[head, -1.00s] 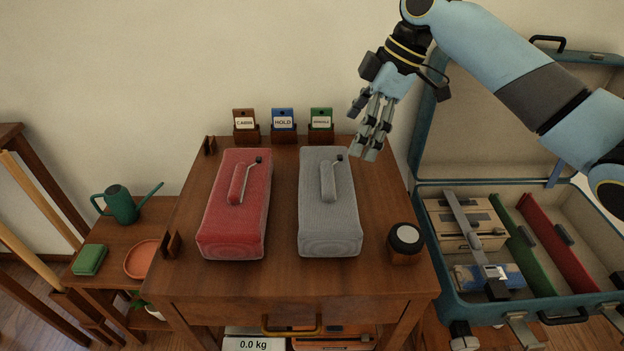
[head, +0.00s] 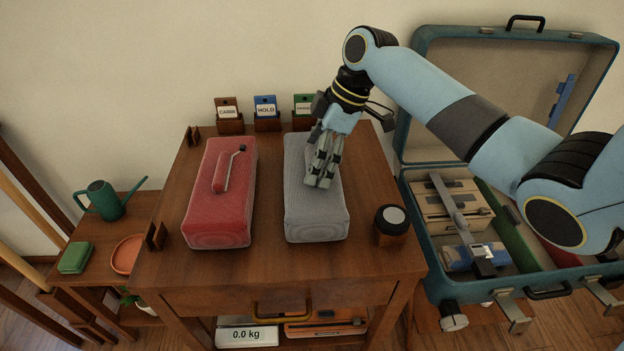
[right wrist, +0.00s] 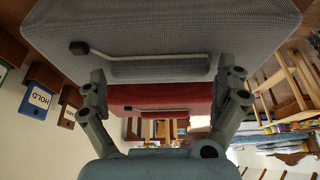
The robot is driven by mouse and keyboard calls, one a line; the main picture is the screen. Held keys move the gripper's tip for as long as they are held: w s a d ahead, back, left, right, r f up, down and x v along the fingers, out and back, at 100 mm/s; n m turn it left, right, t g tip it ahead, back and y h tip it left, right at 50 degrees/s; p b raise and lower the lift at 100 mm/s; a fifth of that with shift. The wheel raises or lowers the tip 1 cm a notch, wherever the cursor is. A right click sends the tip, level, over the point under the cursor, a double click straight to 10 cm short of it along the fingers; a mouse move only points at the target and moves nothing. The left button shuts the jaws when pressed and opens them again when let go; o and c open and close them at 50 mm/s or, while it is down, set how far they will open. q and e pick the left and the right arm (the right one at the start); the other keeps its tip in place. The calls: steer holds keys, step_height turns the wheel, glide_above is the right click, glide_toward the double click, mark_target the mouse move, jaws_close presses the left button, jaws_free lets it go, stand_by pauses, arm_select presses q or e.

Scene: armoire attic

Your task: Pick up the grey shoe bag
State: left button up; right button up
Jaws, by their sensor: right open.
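The grey shoe bag (head: 317,218) lies on the wooden cabinet top, right of the red bag (head: 219,192). My right gripper (head: 322,178) is over the grey bag's top, hiding its handle in the head view. In the right wrist view the grey bag (right wrist: 250,32) fills the top of the picture, with its grey handle (right wrist: 160,69) showing between the two spread fingers. The right gripper (right wrist: 165,85) is open and holds nothing; I cannot tell whether the fingers touch the bag. My left gripper is not in view.
A dark round-topped jar (head: 391,223) stands close right of the grey bag. Card holders, one with a blue HOLD card (head: 266,107), line the cabinet's back edge. An open teal suitcase (head: 455,290) stands at right. A small side table (head: 95,245) is at left.

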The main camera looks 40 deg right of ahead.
steer(key=c, duration=1.5)
steer(key=shift+c, duration=0.4)
steer(key=shift+r, duration=0.1)
